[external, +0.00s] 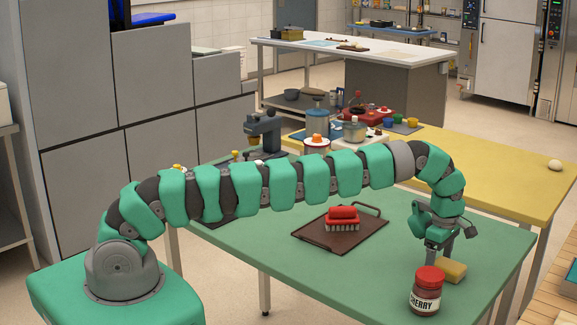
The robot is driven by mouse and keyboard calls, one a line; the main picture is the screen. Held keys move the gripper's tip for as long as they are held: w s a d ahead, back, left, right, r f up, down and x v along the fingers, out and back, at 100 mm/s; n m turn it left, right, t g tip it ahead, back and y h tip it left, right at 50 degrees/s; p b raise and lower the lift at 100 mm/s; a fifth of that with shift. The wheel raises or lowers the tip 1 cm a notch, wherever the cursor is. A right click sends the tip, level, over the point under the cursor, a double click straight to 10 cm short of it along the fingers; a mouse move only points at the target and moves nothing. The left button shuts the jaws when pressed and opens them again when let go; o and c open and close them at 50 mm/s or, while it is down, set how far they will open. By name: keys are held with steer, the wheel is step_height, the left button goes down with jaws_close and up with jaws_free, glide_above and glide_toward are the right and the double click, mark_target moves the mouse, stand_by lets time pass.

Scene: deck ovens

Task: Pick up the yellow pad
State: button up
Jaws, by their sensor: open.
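The yellow pad (453,270) is a small block lying on the green table (300,262), near its right end. My gripper (440,247) points down just above and to the left of the pad, with its jaws open. One finger overlaps the pad's left end in the picture. I cannot tell whether it touches the pad, and the pad's left end is partly hidden.
A cherry jar (427,295) with a red lid stands close in front of the pad. A brown tray (318,238) holding a red brush (343,218) lies to the left. A yellow table (495,178) stands behind. The green table's left front is clear.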

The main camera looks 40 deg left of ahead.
mark_target(437, 260)
steer(key=shift+c, duration=0.3)
steer(key=c, duration=1)
steer(key=shift+r+p, duration=0.85)
steer(key=shift+r, duration=1)
steer(key=shift+s+a+f+b, duration=0.15)
steer(key=shift+s+b, duration=0.05)
steer(key=shift+b, duration=0.7)
